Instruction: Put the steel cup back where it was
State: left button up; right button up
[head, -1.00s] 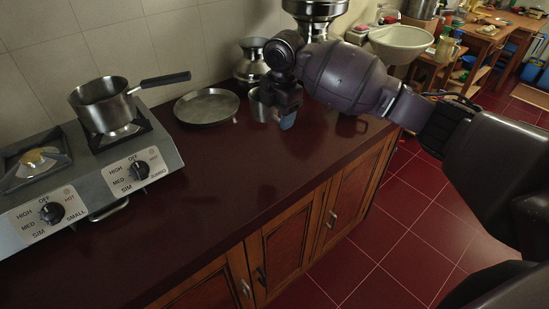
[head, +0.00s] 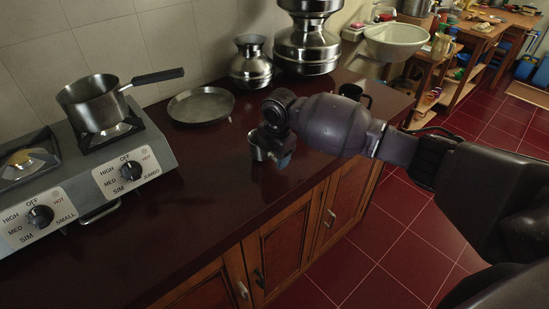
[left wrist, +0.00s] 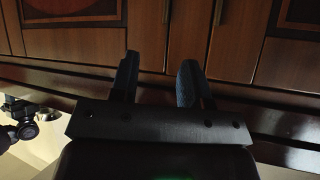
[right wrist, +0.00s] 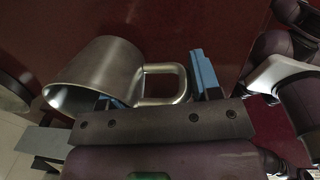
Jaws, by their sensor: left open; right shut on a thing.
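The steel cup (head: 257,147) is at my right gripper (head: 277,152), over the front part of the dark red counter (head: 190,215). In the right wrist view the cup (right wrist: 105,72) is tilted in the picture, its mouth to the lower left and its handle (right wrist: 165,82) to the right. My right gripper (right wrist: 157,88) is shut on it; one blue finger is partly hidden by the cup and the other is beyond the handle. I cannot tell whether the cup touches the counter. My left gripper (left wrist: 159,82) is open and empty, before the wooden cabinet doors (left wrist: 150,30).
A gas stove (head: 85,185) with a saucepan (head: 95,103) is at the left. A steel plate (head: 201,105), a small steel pot (head: 251,65) and a large pot (head: 307,45) stand along the wall. A dark mug (head: 352,93) is behind my right arm. The counter's middle is clear.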

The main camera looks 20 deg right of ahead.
jog(key=shift+f, duration=0.5)
jog(key=o, duration=1.2)
jog(key=shift+f, duration=0.1)
jog(key=r, duration=0.4)
jog(key=r+p, duration=0.1)
jog(key=r, duration=0.1)
jog(key=shift+s+d+r, duration=0.1)
jog(key=shift+s, duration=0.15)
jog(key=r, duration=0.5)
jog(key=shift+s+r+p, duration=0.3)
jog(key=shift+p, duration=0.1)
jog(key=shift+r, duration=0.2)
pick_arm(q)
jog(key=shift+s+r, duration=0.2)
jog(key=shift+r, duration=0.45)
